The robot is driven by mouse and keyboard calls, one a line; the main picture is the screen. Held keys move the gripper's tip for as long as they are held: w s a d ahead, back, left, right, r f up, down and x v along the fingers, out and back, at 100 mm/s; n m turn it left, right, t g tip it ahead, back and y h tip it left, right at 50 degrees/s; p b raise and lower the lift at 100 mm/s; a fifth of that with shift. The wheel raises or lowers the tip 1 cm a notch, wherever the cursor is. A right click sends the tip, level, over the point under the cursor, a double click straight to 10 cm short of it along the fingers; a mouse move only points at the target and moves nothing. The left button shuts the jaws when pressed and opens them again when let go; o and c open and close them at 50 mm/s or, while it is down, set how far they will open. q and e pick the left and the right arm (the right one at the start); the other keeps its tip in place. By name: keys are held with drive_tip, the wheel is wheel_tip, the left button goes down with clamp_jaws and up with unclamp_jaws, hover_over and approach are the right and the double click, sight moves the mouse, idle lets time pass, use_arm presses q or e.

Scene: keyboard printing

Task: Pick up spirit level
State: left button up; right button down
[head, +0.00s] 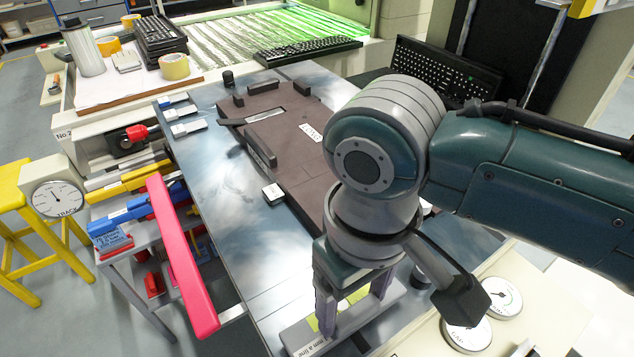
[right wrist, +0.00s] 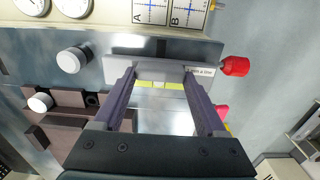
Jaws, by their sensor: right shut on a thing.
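The spirit level is a grey bar (head: 352,321) with a yellow-green vial window and a small white label at one end. In the head view it is at the lower middle, at the near end of the metal table. My right gripper (head: 354,303) points down with its two purple-grey fingers at the level. The right wrist view shows the level (right wrist: 150,70) across the fingertips (right wrist: 160,80), and the gripper is shut on it. Whether it touches the table is hard to tell. My left gripper is in neither view.
A dark brown plate fixture (head: 295,145) lies on the metal table (head: 222,185). A long pink bar (head: 180,255) slants along the table's left side, above a rack of coloured tools. Round dials (head: 502,298) sit at lower right. A keyboard (head: 308,50) lies at the back.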

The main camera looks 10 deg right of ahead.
sight(354, 305)
wheel_tip(354, 305, up, 19)
drive_tip(key=p, duration=0.5)
drive_tip(key=shift+f, duration=0.2)
drive_tip(key=c, duration=0.5)
unclamp_jaws()
clamp_jaws()
